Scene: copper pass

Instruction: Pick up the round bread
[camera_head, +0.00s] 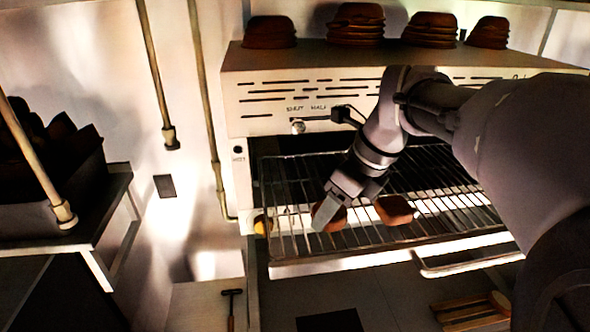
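A reddish-brown piece of bread (338,219) lies on the wire rack (290,245) of the oven. It looks rounded, but my gripper (325,216) partly covers it. My gripper reaches down from the upper right, with a pale finger over the bread's left side. I cannot tell whether the fingers close on the bread or only stand beside it. A second brown bread (394,210), more square with rounded corners, lies on the rack just to the right, apart from the gripper.
The oven (265,105) stands behind the rack, with several stacks of brown bowl-like pieces (355,25) on top. A rack handle (465,262) juts out at the front right. A wooden crate (470,315) sits lower right. A dark bin (50,185) stands on the left table.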

